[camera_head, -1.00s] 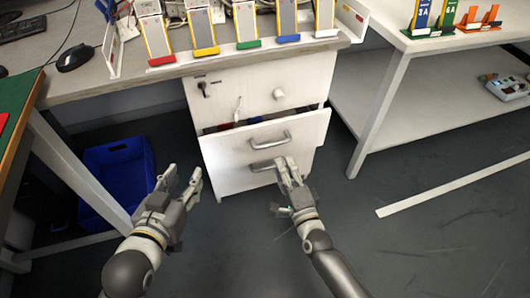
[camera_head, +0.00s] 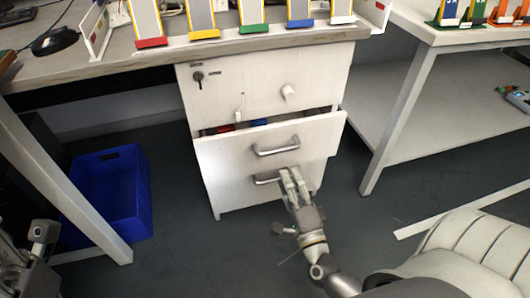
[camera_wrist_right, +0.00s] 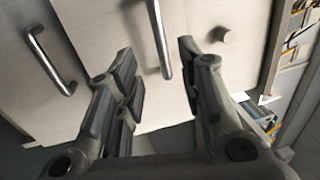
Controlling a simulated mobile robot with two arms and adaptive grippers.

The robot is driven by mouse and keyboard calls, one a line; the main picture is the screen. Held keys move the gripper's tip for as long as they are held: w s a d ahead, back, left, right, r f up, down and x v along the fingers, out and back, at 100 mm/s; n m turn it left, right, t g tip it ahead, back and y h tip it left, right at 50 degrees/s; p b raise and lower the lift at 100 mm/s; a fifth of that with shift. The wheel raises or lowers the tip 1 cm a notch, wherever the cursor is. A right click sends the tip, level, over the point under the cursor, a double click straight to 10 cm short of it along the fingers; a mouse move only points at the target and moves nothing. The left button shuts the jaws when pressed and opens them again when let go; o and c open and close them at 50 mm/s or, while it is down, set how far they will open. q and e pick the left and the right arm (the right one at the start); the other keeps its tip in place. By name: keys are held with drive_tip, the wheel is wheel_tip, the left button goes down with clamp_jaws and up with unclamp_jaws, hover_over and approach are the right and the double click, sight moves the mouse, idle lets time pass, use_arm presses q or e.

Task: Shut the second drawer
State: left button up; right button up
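The white second drawer (camera_head: 235,160) of the cabinet is pulled out a little; a gap above its front shows red and blue items inside. Its grey bar handle (camera_head: 276,147) is also between my right fingers in the wrist view (camera_wrist_right: 160,40). My right gripper (camera_head: 291,174) is open and empty in front of the cabinet, overlapping the right part of the lower handle (camera_head: 264,180) in the head view. Whether it touches anything cannot be told. My left gripper (camera_head: 40,240) is partly visible at the lower left edge, away from the cabinet; its fingers are unclear.
The top drawer (camera_head: 255,82) has a key in its lock and a round knob (camera_head: 288,92); it looks shut. A blue bin (camera_head: 108,190) stands on the floor at left. A white table leg (camera_head: 400,115) stands at right. Upright cells line the desk (camera_head: 110,62) above.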

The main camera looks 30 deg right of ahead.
sight(279, 150)
drive_tip(key=b+x, duration=0.1)
drive_tip(key=x, duration=0.9)
drive_tip(key=shift+w, duration=0.15)
drive_tip(key=shift+c, duration=0.2)
clamp_jaws()
